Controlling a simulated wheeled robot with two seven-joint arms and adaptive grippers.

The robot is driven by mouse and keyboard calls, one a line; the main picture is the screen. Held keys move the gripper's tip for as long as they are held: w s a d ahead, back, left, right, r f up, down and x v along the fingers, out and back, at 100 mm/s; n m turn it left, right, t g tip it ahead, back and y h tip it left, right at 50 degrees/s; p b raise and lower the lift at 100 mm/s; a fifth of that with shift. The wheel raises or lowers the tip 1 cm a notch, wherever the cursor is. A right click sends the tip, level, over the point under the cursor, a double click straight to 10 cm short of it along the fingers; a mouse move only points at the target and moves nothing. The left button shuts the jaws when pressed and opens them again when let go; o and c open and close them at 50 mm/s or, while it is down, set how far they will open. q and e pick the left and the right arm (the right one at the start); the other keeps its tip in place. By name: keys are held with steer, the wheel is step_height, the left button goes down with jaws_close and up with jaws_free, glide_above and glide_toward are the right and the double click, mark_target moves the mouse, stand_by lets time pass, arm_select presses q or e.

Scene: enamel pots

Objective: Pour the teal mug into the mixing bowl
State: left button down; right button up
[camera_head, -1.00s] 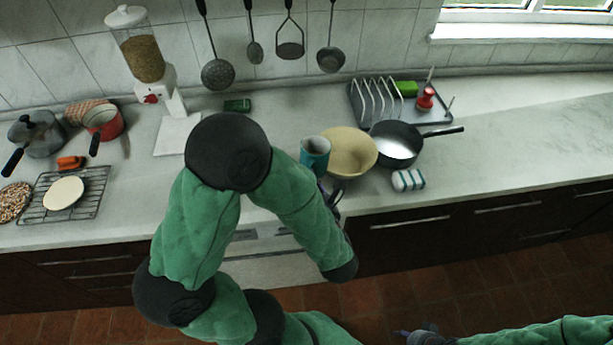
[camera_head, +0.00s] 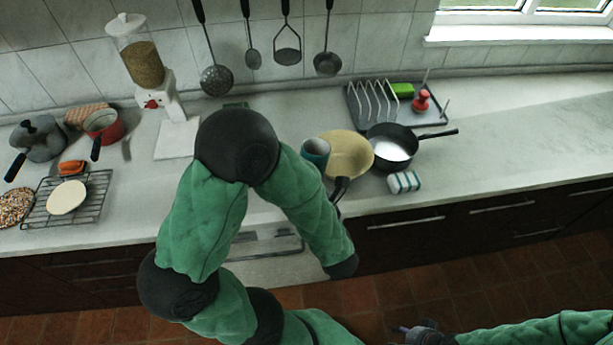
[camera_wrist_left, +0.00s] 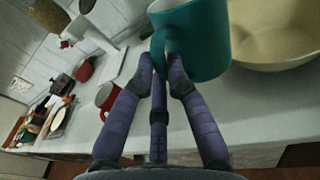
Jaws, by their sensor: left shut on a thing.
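The teal mug (camera_head: 316,150) is held just left of the cream mixing bowl (camera_head: 347,155), close to its rim. In the left wrist view the mug (camera_wrist_left: 200,35) looks roughly upright, with the bowl (camera_wrist_left: 275,52) to its right. I cannot tell whether they touch, and the mug's contents are hidden. My left gripper (camera_wrist_left: 163,75) is shut on the mug at its handle; in the head view my forearm covers most of it. My right gripper (camera_head: 420,332) is low at the bottom edge, away from the counter, and its fingers are unclear.
A dish rack (camera_head: 375,100) is behind. A grain dispenser (camera_head: 148,75), red pot (camera_head: 103,127) and wire rack (camera_head: 93,198) are left. The counter at far right is clear.

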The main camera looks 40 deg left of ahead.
mark_target(321, 159)
arm_select(q)
steer(key=shift+w+d+r+m+g+h+p, duration=0.15)
steer(key=shift+w+r+m+p, duration=0.35)
steer(key=shift+p, duration=0.8)
steer(key=shift+w+a+r+m+g+h+p, duration=0.1)
steer(key=shift+w+r+m+g+p, duration=0.4)
steer(key=shift+p, duration=0.8)
steer(key=shift+w+d+r+m+t+h+p, duration=0.15)
steer(key=shift+w+r+m+p, duration=0.4)
steer(key=shift+p, duration=0.75)
steer(key=shift+w+r+m+g+p, duration=0.15)
steer(key=shift+w+m+g+p, duration=0.1)
steer(key=shift+w+p, duration=0.35)
steer(key=shift+w+r+m+g+p, duration=0.1)
steer(key=shift+w+g+p, duration=0.15)
steer(key=shift+p, duration=0.55)
steer(key=shift+w+d+m+g+h+p, duration=0.1)
steer(key=shift+w+m+g+h+p, duration=0.35)
steer(key=shift+p, duration=0.8)
steer(key=shift+w+r+m+g+p, duration=0.5)
steer(key=shift+r+m+p, duration=0.3)
steer(key=shift+p, duration=1)
steer(key=shift+w+d+f+m+g+p, duration=0.15)
steer(key=shift+w+m+g+p, duration=0.3)
steer(key=shift+p, duration=0.5)
steer(key=shift+w+f+m+g+p, duration=0.1)
steer(key=shift+w+m+g+p, duration=0.2)
steer(key=shift+w+m+p, duration=0.45)
